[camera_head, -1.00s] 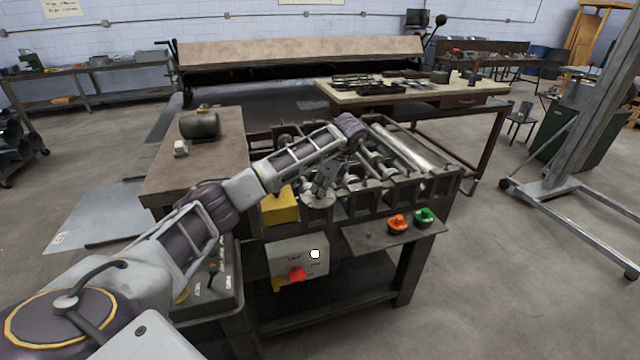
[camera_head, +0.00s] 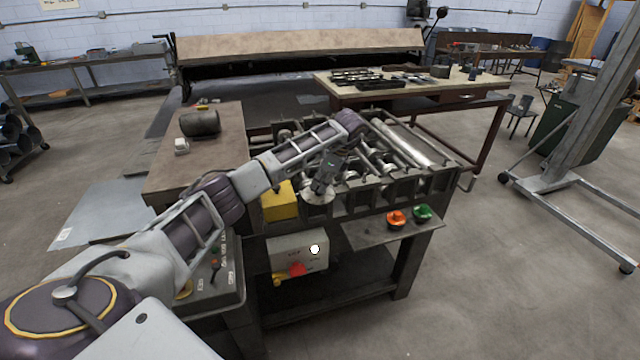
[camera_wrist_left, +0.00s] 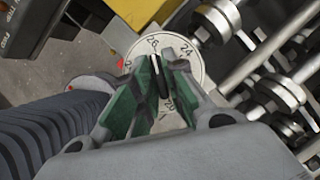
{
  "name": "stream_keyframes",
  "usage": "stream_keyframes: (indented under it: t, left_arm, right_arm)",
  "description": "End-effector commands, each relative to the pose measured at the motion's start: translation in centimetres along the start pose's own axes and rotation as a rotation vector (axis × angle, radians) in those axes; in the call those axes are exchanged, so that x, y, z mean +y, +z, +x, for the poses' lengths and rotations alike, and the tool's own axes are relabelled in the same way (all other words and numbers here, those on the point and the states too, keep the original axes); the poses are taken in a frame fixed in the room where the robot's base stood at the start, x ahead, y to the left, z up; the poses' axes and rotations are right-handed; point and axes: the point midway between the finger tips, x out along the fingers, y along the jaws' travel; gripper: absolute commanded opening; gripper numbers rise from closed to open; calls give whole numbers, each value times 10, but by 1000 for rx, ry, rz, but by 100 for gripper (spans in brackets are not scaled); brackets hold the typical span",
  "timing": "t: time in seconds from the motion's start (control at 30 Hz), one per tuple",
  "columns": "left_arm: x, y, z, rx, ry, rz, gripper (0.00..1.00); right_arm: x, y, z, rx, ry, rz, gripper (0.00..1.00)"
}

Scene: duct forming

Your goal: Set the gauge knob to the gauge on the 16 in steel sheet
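The gauge knob is a round pale dial (camera_head: 317,197) with numbers around its rim and a dark raised grip; it sits on the front of the roller machine. In the left wrist view the dial (camera_wrist_left: 191,55) lies just beyond the fingertips, its numbers partly covered by the fingers. My left gripper (camera_head: 320,186) is at the dial. Its green-padded fingers (camera_wrist_left: 160,68) stand either side of the dark grip; whether they press on it is unclear. A grey steel sheet (camera_head: 100,208) lies on the floor at left, its small marking unreadable. My right gripper is out of view.
The roller machine (camera_head: 365,205) has a yellow block (camera_head: 279,201) left of the dial. Orange (camera_head: 396,219) and green (camera_head: 422,212) knobs sit on its right shelf. A grey box with a red button (camera_head: 297,268) is below. Open floor lies right.

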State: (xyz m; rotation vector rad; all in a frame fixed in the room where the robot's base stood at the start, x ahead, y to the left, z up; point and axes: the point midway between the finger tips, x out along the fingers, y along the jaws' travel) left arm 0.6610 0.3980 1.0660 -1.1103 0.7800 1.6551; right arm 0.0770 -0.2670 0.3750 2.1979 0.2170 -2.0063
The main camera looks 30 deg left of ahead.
Motion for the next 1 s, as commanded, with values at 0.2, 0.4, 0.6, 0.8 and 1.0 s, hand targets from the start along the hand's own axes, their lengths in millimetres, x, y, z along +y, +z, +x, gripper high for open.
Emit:
stream_keyframes:
  t: [0.2,0.4,0.6,0.8,1.0]
  left_arm:
    - [0,0,1,-1,1,1,31]
    - [1,0,1,-1,2,2,31]
    - [0,0,-2,-1,1,2,31]
    - [0,0,-10,-1,1,2,31]
    - [0,0,-22,-2,0,1,31]
  right_arm:
    - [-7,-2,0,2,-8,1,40]
    - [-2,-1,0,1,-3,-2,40]
    - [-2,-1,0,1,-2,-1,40]
    - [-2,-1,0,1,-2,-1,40]
    - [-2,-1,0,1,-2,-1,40]
